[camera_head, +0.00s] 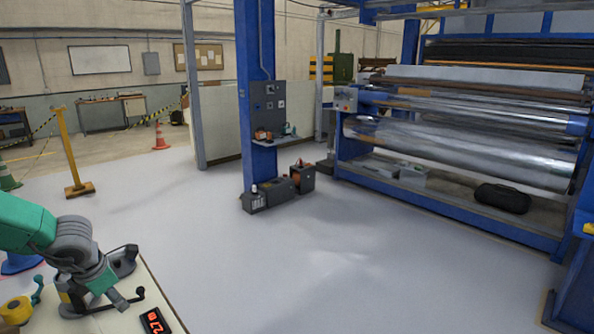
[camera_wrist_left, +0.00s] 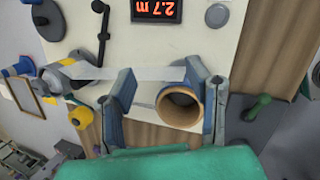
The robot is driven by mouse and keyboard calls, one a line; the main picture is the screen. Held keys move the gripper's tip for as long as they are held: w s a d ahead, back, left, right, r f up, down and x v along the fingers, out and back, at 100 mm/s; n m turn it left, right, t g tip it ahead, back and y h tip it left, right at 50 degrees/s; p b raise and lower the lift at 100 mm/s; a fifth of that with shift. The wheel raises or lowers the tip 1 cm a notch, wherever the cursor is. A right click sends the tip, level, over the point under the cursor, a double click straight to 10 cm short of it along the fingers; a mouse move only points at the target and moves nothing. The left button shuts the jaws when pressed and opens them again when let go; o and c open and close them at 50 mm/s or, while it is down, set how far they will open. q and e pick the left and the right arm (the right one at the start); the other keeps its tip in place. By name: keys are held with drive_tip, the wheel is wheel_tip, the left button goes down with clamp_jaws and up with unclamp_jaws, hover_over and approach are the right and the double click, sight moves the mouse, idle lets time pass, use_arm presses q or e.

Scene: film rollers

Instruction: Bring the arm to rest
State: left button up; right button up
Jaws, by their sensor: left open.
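My left arm comes in from the left in the head view, over the corner of a pale board (camera_head: 165,304). My left gripper (camera_head: 132,273) is open; it also shows in the left wrist view (camera_wrist_left: 160,75) with its two fingers wide apart. A brown-rimmed hollow roll (camera_wrist_left: 180,105) appears between the fingers near the right one. I cannot tell whether they touch. A pale film strip (camera_wrist_left: 150,73) runs across behind the fingers. My right gripper is not in view.
A display (camera_head: 155,321) reading 2.7 m lies on the board; it also shows in the left wrist view (camera_wrist_left: 157,10). A yellow spool (camera_head: 15,309) is at lower left.

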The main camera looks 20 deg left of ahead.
use_arm(q)
drive_tip(key=s+d+f+m+y, duration=0.1)
drive_tip(key=s+d+f+m, duration=0.55)
drive_tip(key=m, duration=0.35)
drive_tip(key=s+d+f+m, duration=0.5)
drive_tip(key=d+m, duration=0.3)
drive_tip(key=m, duration=0.2)
drive_tip(key=s+d+f+m+g+h, duration=0.1)
drive_tip(key=s+d+f+m+g, duration=0.1)
drive_tip(key=s+d+m, duration=0.5)
drive_tip(key=s+d+f+m+g+h, duration=0.25)
drive_tip(key=s+d+m, duration=0.25)
drive_tip(key=s, duration=0.5)
drive_tip(key=w+f+t+b, duration=0.1)
drive_tip(key=w+f+b, duration=0.1)
drive_tip(key=f+b, duration=0.7)
drive_tip(key=w+f+b, duration=0.1)
drive_tip(key=f+b, duration=0.7)
drive_tip(key=b, duration=0.1)
drive_tip(key=shift+w+d+f+m+t+y, duration=0.35)
drive_tip(key=shift+w+m+y, duration=0.05)
drive_tip(key=shift+y, duration=0.05)
drive_tip(key=shift+a, duration=0.1)
